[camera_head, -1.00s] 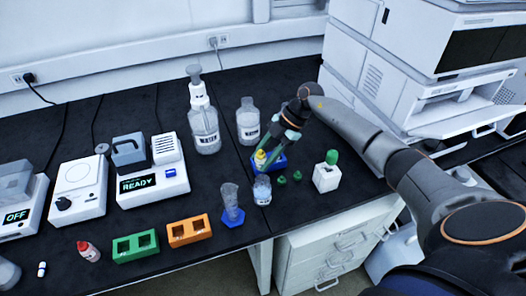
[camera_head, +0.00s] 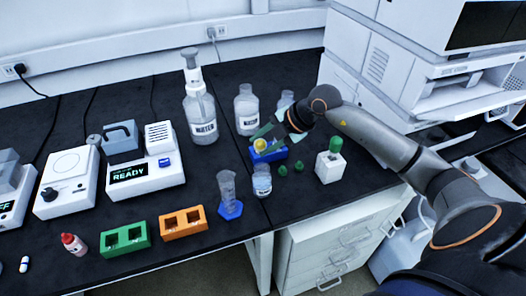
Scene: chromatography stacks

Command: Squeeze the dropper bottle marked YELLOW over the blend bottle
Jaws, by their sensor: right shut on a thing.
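The dropper bottle with the yellow top (camera_head: 260,143) shows just above the blue rack (camera_head: 270,155); its marking is too small to read. My right gripper (camera_head: 264,137), with green fingers, comes in from the right and is shut on this bottle. The fingers hide much of the bottle, and I cannot tell whether it is clear of the rack. A small clear labelled bottle (camera_head: 262,182), which may be the blend bottle, stands upright in front of the rack, apart from the gripper. My left gripper is not in view.
A cylinder on a blue base (camera_head: 230,200) is close on the left. The front right bench is clear.

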